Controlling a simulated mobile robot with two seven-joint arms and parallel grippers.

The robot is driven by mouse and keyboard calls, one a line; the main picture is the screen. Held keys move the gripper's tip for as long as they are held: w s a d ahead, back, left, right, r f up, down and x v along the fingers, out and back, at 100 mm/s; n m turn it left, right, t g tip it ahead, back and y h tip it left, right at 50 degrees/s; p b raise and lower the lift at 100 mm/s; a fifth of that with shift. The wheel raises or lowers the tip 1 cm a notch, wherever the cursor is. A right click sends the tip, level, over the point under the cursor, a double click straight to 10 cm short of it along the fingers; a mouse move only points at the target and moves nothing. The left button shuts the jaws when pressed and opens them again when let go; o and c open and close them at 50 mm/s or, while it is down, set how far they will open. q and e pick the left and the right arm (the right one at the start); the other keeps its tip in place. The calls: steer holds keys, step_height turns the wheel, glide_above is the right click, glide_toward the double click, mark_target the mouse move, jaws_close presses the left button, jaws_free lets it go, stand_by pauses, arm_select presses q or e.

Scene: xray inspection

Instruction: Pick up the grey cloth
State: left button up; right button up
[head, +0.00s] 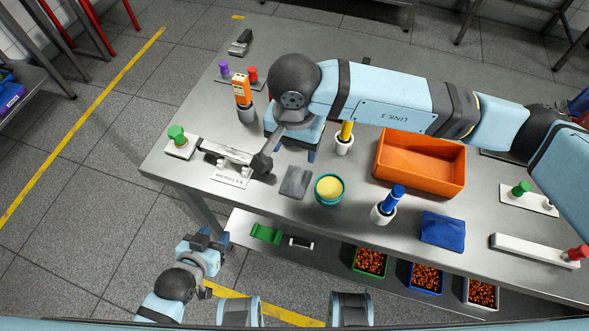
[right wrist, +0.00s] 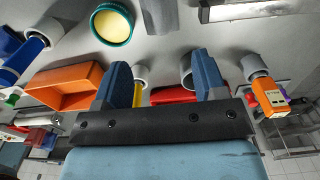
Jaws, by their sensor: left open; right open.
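The grey cloth (head: 296,181) lies flat on the metal table, left of a teal bowl (head: 329,189) with yellow contents. In the right wrist view the cloth (right wrist: 160,18) shows at the top, beside the bowl (right wrist: 112,22). My right gripper (head: 292,145) is over the table, behind the cloth and apart from it. Its two blue fingers (right wrist: 165,78) are spread with nothing held between them. My left gripper (head: 206,240) is low at the left, off the table's front edge, away from the cloth. It is open, and no object shows in it.
A metal device (head: 232,155) on a labelled base stands left of the cloth. A yellow-handled tool in a white holder (head: 344,144), an orange bin (head: 420,165), a blue-handled tool (head: 390,203) and a folded blue cloth (head: 442,231) stand to the right. A lower shelf holds several small bins.

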glide_above(296, 176)
steer(key=f, duration=0.6)
steer(key=shift+s+a+f, duration=0.1)
steer(key=shift+s+f, duration=0.05)
steer(key=shift+s, duration=0.05)
steer(key=shift+f+p, duration=0.45)
steer(key=shift+f, duration=0.5)
steer(key=f, duration=0.3)
steer(key=shift+w+f+p, duration=0.2)
steer(key=shift+f+p, duration=0.05)
steer(key=shift+p, duration=0.1)
steer(key=shift+f, duration=0.35)
steer(key=shift+c, duration=0.5)
steer(key=c, duration=0.4)
steer(key=shift+c, duration=0.3)
steer(key=shift+r, duration=0.1)
